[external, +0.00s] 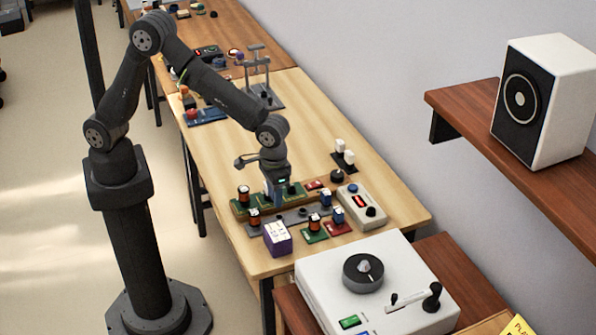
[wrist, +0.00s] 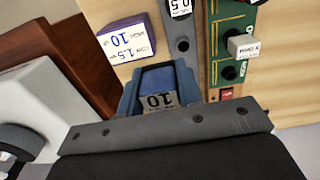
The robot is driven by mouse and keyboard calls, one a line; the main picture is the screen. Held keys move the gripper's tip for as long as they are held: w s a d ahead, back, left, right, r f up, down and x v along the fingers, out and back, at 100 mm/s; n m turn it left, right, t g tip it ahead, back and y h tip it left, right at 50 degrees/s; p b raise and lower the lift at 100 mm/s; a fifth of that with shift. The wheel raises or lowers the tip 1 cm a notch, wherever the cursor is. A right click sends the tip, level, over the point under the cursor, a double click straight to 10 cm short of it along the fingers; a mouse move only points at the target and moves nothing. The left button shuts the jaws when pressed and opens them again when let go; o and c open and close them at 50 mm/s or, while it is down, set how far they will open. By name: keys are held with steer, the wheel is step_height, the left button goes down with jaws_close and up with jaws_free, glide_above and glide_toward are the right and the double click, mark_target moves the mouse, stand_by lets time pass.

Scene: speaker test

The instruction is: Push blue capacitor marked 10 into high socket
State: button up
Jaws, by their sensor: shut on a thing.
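My gripper (external: 277,200) is shut on a blue capacitor with a grey label marked 10 (wrist: 158,92), held between its blue-grey fingers in the wrist view. It points down by the green board (external: 240,207) in the external view, where the capacitor is not clear. In the wrist view the green board (wrist: 232,18) lies to the right of the capacitor, with dark round sockets and a pale block (wrist: 243,46) on it. I cannot read which socket is high. The capacitor appears above the grey strip; I cannot tell whether it touches anything.
Small green (external: 314,237) and red (external: 338,229) boards, a beige meter (external: 372,222) and a white console (external: 320,275) stand nearby.

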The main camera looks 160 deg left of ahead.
steer(key=s+a+n, duration=0.3)
steer(key=s+a, duration=0.7)
steer(key=s, duration=0.2)
steer(key=shift+s+f, duration=0.2)
steer(key=shift+f, duration=3.15)
steer(key=shift+f, duration=1.05)
steer(key=o, duration=1)
steer(key=shift+r, duration=0.1)
steer(key=shift+r, duration=3.7)
steer(key=shift+f, duration=0.1)
